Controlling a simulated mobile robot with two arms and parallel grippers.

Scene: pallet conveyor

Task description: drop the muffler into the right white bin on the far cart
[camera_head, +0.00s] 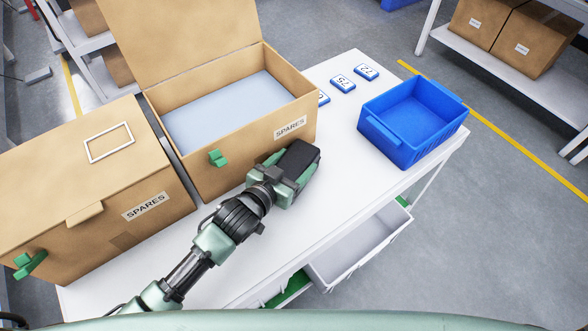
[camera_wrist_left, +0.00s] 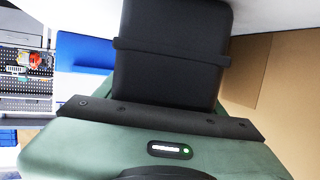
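My left gripper (camera_head: 291,173) is shut on a dark, rounded boxy part, which I take to be the muffler (camera_head: 300,157). It is over the white table top, just in front of the open spares box. In the left wrist view the muffler (camera_wrist_left: 172,50) is a black body with a raised band, projecting from my green gripper; the fingertips are hidden. A white bin (camera_head: 358,268) shows low down beyond the table's edge, with a second one partly hidden left of it. I cannot tell whether these are the far cart's bins. My right gripper is out of view.
The open spares box (camera_head: 235,150) and a closed one (camera_head: 95,190) fill the table's left side. A blue bin (camera_head: 388,139) stands at its right end, near numbered tiles (camera_head: 343,83). A shelf with cartons (camera_head: 500,35) is at upper right. Grey floor lies between.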

